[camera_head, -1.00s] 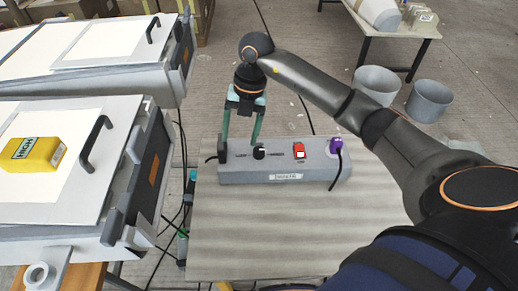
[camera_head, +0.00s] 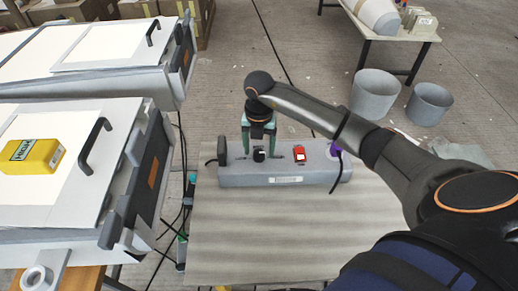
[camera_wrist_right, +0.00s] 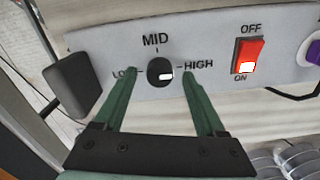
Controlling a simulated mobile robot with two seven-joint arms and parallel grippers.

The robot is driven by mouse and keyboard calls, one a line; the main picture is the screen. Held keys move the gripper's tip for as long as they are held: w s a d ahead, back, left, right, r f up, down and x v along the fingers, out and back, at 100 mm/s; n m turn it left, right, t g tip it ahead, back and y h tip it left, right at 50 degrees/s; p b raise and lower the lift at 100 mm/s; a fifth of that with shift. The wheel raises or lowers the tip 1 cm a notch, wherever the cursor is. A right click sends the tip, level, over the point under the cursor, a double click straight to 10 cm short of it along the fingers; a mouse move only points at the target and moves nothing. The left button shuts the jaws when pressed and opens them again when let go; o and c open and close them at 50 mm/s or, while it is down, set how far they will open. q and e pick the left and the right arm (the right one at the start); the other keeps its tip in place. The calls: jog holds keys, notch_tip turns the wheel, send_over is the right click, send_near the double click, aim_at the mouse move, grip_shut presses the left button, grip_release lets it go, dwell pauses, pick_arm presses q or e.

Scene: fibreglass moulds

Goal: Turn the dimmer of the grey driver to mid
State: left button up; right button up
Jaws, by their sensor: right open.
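The grey driver (camera_head: 284,179) is a long box lying on the table. Its dimmer is a small black knob (camera_head: 259,155) between LOW and HIGH, with MID above; the wrist view shows the knob (camera_wrist_right: 160,71) with its white mark toward the HIGH side, slightly downward. My right gripper (camera_head: 259,148) is open. In the right wrist view its green fingers (camera_wrist_right: 159,71) stand on either side of the knob, with a gap on both sides. My left gripper is out of view.
On the driver, a red switch (camera_head: 299,154) and a purple plug (camera_head: 335,149) with a black cable sit right of the knob. A black block (camera_head: 222,151) is at its left end. The table (camera_head: 290,235) is clear in front. A yellow HIGH box (camera_head: 31,154) lies on the left mould.

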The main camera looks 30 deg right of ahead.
jog(key=shift+f, duration=0.3)
grip_shut()
dwell(0.5)
